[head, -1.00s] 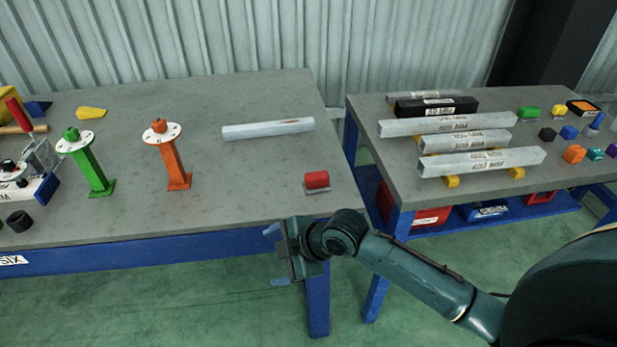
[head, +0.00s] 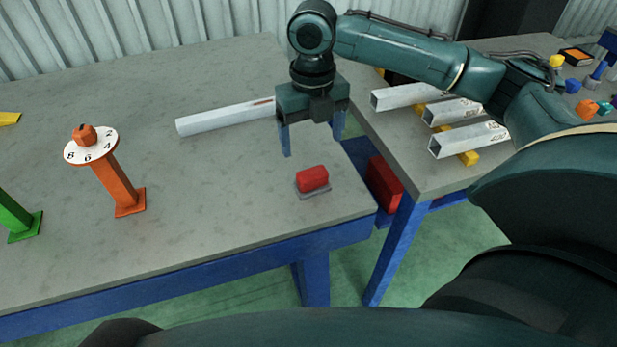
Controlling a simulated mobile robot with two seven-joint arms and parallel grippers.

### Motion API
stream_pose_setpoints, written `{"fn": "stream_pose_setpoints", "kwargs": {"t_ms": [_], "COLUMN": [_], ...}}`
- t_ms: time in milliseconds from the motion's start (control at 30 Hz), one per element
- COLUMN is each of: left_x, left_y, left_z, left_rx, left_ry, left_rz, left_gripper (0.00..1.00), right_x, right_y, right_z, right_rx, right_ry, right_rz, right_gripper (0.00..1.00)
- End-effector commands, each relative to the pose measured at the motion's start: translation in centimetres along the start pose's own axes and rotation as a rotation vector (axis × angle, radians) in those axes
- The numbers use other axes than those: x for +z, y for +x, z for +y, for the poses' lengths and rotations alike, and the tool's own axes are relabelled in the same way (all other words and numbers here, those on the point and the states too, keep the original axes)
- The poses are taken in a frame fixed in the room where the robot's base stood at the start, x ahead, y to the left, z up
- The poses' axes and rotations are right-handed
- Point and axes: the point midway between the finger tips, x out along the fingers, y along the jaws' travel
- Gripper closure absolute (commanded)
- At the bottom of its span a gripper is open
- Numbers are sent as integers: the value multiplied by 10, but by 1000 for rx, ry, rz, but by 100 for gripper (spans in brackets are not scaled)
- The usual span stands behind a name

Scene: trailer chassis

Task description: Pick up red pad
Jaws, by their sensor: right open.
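The red pad (head: 312,178) is a small red block on a thin grey plate. It lies near the front right corner of the left workbench (head: 230,215). My right gripper (head: 314,148) is above and just behind the pad, pointing down. Its two blue fingers are spread apart with nothing between them. The fingertips look clear of the pad. My left gripper is out of view.
A grey square tube (head: 220,117) lies behind and left of the pad. An orange post with a numbered disc (head: 117,180) stands to the left, with a green post (head: 18,216) beyond. A second bench (head: 400,160) at right holds several tubes and small coloured blocks.

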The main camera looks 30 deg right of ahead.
Motion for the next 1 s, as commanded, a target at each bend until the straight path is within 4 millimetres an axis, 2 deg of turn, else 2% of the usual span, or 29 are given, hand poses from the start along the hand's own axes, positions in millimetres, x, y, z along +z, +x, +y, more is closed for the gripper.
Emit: {"fn": "stream_pose_setpoints", "kwargs": {"t_ms": [33, 100, 367, 633, 767, 1000], "left_x": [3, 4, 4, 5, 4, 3], "left_y": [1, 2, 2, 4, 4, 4], "left_z": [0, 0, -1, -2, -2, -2], "left_rx": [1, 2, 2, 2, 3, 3], "left_ry": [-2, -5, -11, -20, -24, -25], "left_rz": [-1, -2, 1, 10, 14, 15], "left_gripper": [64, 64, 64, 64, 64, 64], "right_x": [0, 0, -1, -8, -8, -8], "right_y": [12, 24, 44, 83, 92, 92], "right_z": [0, 0, 0, 3, 3, 3], "right_rx": [-1, -1, 0, 1, 1, 2], "right_ry": [1, 1, 1, 2, 1, 1], "right_rz": [2, 2, -1, -1, -4, -4], "right_gripper": [18, 18, 18, 18, 18, 19]}}
